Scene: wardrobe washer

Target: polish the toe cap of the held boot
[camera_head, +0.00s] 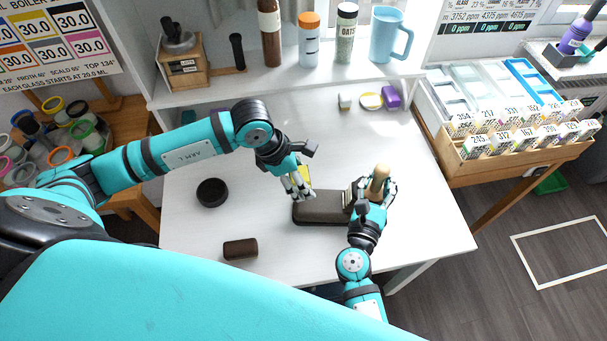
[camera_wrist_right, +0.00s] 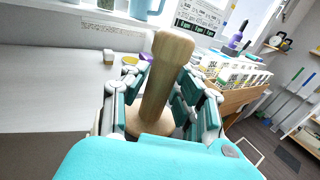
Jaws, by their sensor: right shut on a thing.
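My right gripper (camera_head: 373,190) is shut on an upright pale wooden handle (camera_head: 378,178). In the right wrist view the handle (camera_wrist_right: 165,80) has a rounded knob on top and a wide round base between the fingers. A long dark brown piece (camera_head: 318,207), perhaps the boot, lies on the table left of the right gripper; its right end is hidden by that gripper. My left gripper (camera_head: 298,192) points down just above its left end. A bit of yellow shows behind the left fingers. I cannot tell whether they hold it. No toe cap can be made out.
A black round tin (camera_head: 212,192) and a brown block (camera_head: 240,249) lie on the white table (camera_head: 190,228) at left. Small items, including a purple one (camera_head: 391,96), stand at the back. A wooden card rack (camera_head: 520,150) borders the table at right.

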